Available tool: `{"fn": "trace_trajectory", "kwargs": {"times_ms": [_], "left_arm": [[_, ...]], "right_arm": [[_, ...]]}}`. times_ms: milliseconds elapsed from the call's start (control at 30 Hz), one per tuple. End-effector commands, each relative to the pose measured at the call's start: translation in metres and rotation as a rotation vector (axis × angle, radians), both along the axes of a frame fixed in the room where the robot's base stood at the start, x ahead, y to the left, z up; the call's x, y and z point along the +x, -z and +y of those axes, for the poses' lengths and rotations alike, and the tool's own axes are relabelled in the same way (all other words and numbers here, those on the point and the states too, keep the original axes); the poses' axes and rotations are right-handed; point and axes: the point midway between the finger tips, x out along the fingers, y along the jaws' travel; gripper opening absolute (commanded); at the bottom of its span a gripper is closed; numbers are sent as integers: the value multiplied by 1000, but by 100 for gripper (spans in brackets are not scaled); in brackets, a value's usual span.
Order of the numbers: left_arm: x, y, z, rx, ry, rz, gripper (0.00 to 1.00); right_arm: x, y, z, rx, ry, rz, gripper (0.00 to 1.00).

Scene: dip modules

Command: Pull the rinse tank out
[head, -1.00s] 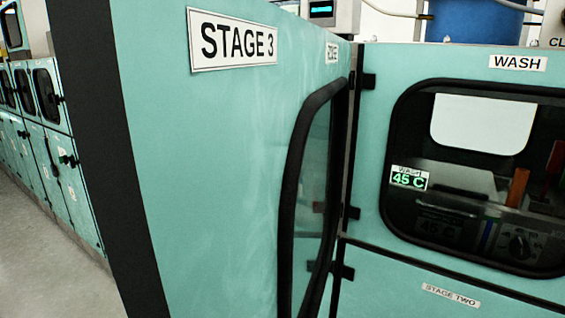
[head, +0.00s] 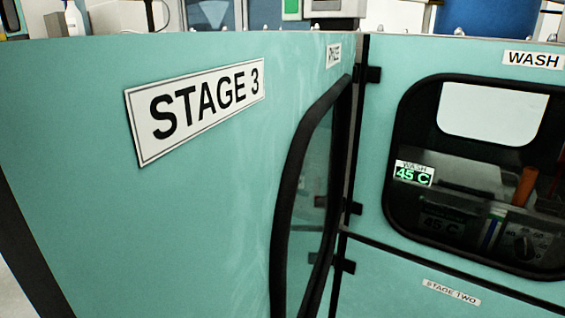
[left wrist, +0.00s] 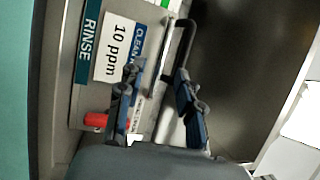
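In the left wrist view, a grey front with a teal RINSE label (left wrist: 89,40) and a white "10 ppm" label (left wrist: 119,48) lies at the upper left; it looks like the rinse tank, turned sideways in the picture. A black bar handle (left wrist: 184,32) stands at its right side. My left gripper (left wrist: 156,76) is open in front of it, its blue-padded fingers apart. The handle reaches down to the right finger; I cannot tell whether they touch. My right gripper is in neither view. The head view shows neither the tank nor the grippers.
In the head view, the open-standing STAGE 3 panel (head: 80,210) with a black-framed window fills the left. The WASH door (head: 385,110) of stage two stands at the right. In the left wrist view, a red part (left wrist: 95,120) sits beside the left finger.

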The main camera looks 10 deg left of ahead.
Motion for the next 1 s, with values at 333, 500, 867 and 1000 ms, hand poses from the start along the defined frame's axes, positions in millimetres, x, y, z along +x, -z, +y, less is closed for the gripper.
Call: {"fn": "trace_trajectory", "kwargs": {"times_ms": [333, 500, 867, 1000], "left_arm": [[40, -7, 0, -2, 0, 0, 36], [45, -8, 0, -2, 1, 0, 36], [46, -7, 0, -1, 1, 0, 17], [46, -7, 0, -2, 1, 1, 0]], "right_arm": [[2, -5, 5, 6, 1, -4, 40], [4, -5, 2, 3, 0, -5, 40], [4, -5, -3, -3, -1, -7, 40], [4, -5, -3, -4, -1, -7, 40]]}}
